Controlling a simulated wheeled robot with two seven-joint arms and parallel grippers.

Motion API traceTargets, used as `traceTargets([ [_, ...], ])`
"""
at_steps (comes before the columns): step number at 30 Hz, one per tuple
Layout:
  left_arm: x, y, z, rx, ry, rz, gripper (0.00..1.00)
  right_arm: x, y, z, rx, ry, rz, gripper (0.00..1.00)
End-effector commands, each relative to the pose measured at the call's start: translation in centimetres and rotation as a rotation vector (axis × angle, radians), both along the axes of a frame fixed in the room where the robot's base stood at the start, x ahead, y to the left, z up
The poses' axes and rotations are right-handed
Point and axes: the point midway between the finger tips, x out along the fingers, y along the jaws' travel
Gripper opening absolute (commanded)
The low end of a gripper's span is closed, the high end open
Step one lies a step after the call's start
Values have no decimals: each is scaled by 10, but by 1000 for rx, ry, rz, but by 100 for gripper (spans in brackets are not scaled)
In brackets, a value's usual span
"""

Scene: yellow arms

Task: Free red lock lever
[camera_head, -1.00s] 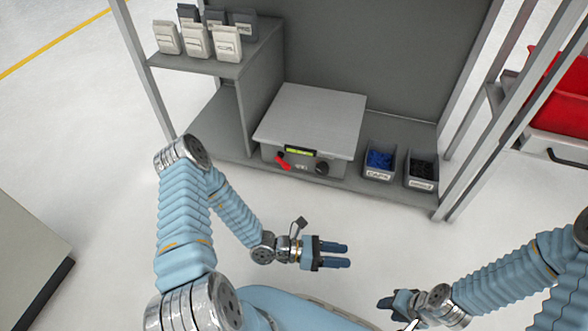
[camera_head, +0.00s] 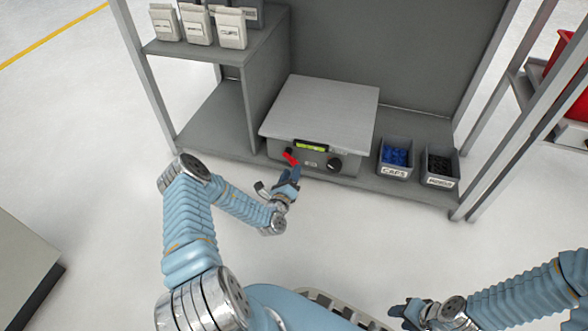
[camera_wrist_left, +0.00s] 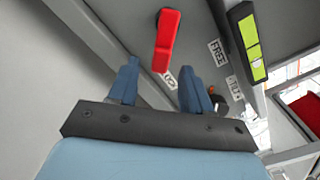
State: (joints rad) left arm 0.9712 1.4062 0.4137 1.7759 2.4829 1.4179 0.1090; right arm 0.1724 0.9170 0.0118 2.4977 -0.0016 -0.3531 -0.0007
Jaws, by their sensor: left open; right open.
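The red lock lever (camera_head: 290,157) is on the front face of a grey box-shaped scale (camera_head: 316,106) with a flat top. I cannot tell if either finger touches the lever. My right gripper (camera_head: 402,312) is low at the bottom of the head view, away from the scale.
A lit green display (camera_head: 311,147) and a black knob (camera_head: 335,164) are right of the lever. Bins of blue caps (camera_head: 395,172) and black parts (camera_head: 440,180) stand further right. A shelf (camera_head: 213,55) with pale pouches is at left. Open floor lies in front.

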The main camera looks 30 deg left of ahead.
Motion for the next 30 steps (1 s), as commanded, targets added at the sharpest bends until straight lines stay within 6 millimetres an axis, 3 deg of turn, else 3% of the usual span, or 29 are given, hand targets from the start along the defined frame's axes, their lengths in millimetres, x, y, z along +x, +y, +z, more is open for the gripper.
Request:
traceTargets([
  [6, 30, 7, -1, 1, -1, -1, 49, 0, 0, -10, 0, -2, -2, 43],
  [17, 37, 8, 0, 0, 0, -1, 49, 0, 0, -10, 0, -3, -1, 43],
  [27, 36, 8, 0, 0, 1, -2, 0, 0, 0, -10, 0, -3, -1, 43],
  [30, 36, 8, 0, -1, 0, -2, 0, 0, 0, -10, 0, -3, -1, 43],
])
